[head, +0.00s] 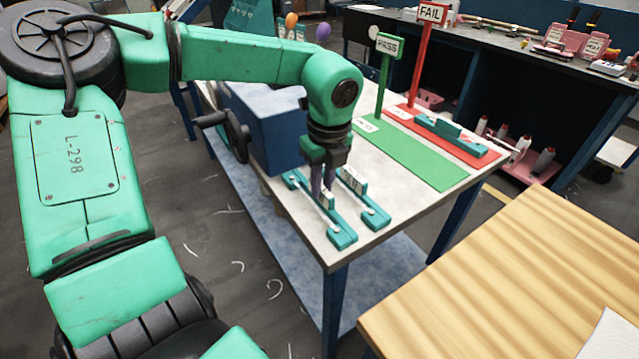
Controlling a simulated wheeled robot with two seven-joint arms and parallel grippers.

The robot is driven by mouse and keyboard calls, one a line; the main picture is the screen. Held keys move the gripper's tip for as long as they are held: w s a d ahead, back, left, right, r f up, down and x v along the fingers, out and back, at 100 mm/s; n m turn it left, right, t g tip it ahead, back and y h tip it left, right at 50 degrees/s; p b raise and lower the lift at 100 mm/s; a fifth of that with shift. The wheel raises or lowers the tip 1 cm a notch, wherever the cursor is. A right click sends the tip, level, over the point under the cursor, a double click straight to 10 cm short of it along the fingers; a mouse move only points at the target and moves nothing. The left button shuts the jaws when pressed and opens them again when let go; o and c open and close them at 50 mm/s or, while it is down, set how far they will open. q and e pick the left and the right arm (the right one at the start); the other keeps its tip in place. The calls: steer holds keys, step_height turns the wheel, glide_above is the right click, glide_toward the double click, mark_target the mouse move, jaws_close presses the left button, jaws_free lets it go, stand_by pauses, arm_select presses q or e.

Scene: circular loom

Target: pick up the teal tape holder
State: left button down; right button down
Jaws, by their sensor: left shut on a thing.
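Several teal tape holders are on the white-topped table (405,215). One long teal tape holder (341,236) lies near the front left edge, and my left gripper (323,190) points down over its middle, shut on it. The fingers hide part of its middle. I cannot tell whether it is raised off the table. A second teal tape holder (375,215) lies close to its right, roughly parallel and apart from it. A third teal holder (468,146) lies on the red mat (425,129) at the back right. My right gripper is not in view.
A green mat (430,170) with a green PASS sign (388,45) lies beside the red mat with a red FAIL sign (431,13). A blue box with a crank wheel (270,125) stands left of my gripper. A wooden table (510,270) is at the front right.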

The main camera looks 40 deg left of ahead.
arm_select(q)
step_height(320, 180, up, 20)
steer(key=c, duration=1.4)
jaws_free()
jaws_close()
steer(key=shift+f, duration=0.1)
